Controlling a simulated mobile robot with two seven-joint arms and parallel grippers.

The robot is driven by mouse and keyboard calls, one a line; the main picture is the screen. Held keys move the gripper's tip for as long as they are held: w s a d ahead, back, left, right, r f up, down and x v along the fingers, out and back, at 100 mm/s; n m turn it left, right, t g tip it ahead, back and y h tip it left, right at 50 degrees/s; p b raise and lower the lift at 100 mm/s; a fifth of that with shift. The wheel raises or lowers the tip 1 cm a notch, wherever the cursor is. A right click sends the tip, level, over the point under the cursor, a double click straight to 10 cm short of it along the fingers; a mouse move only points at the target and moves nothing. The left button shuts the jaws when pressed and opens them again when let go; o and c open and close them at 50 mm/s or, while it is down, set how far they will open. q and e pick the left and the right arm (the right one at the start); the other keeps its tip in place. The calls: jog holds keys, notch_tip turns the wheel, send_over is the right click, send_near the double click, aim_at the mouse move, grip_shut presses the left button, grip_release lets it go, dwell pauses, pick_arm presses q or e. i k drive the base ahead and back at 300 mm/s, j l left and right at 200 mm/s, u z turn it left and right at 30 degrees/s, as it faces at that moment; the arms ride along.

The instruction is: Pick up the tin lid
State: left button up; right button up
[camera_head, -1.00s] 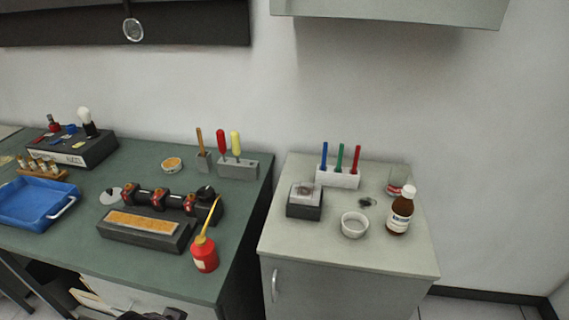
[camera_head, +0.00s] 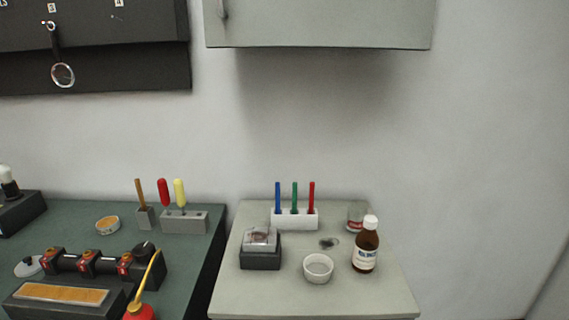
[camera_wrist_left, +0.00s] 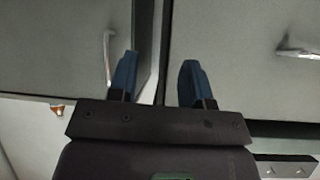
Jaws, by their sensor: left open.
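A flat grey disc with a small dark part on it (camera_head: 28,266), which may be the tin lid, lies on the green bench at the left in the head view. An open round tin with orange-brown contents (camera_head: 108,224) stands farther back on that bench. My left gripper (camera_wrist_left: 157,80) shows in the left wrist view with its two blue fingers apart and nothing between them. Grey cabinet doors with handles are behind it. The left gripper is not in the head view, so its place relative to the disc cannot be told. My right gripper is in no view.
A black roller device (camera_head: 100,262) and a red oil can (camera_head: 141,312) are near the disc. The right cabinet top holds a white bowl (camera_head: 318,268), brown bottle (camera_head: 366,246), pen holder (camera_head: 295,219) and dark box (camera_head: 260,257). A wall cabinet (camera_head: 320,22) hangs above.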

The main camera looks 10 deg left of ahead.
aim_at(30, 266)
jog(key=u, duration=1.35)
